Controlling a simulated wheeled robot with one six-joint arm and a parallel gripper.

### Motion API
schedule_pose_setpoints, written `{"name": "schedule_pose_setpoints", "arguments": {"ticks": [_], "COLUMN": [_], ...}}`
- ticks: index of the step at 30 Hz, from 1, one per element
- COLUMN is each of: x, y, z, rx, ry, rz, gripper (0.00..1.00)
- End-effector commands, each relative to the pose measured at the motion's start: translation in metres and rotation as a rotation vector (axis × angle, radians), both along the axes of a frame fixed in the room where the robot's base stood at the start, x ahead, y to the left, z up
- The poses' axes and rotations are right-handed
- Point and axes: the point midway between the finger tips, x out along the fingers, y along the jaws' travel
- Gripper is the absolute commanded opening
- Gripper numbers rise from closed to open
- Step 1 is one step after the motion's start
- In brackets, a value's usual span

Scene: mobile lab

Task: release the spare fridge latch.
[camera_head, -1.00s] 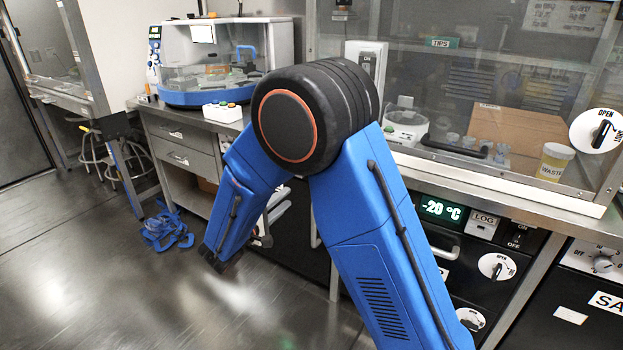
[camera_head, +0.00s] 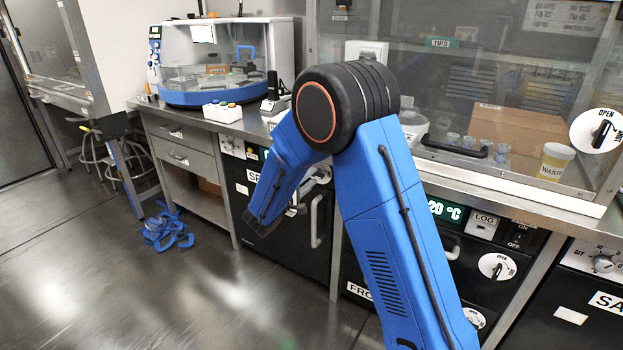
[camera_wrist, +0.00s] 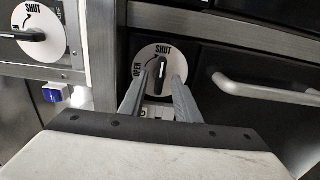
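The spare fridge is the black unit below the bench (camera_head: 287,232), with a partly covered "SP" label. In the wrist view its latch is taken to be the white round dial (camera_wrist: 148,54) marked SHUT and OPEN. The dial's black knob (camera_wrist: 160,70) stands roughly upright, its upper end towards SHUT. My gripper (camera_wrist: 166,78) is open, with its two grey fingers on either side of the knob. I cannot tell whether they touch it.
A grey bar handle (camera_wrist: 265,92) is on the black door to the right of the dial. Another SHUT dial (camera_wrist: 32,32) and a blue block (camera_wrist: 55,93) are at the left.

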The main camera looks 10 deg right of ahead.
Motion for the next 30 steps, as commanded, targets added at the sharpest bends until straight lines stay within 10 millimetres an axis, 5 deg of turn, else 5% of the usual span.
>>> {"name": "schedule_pose_setpoints", "arguments": {"ticks": [13,17,30], "x": [0.0062,0.0062,0.0060], "y": [-0.0066,-0.0064,-0.0063], "z": [-0.0003,-0.0003,-0.0006], "rx": [0.000,0.000,-0.038], "ry": [0.000,0.000,0.040], "rz": [0.000,0.000,0.000], "gripper": [0.30,0.00,0.00]}}
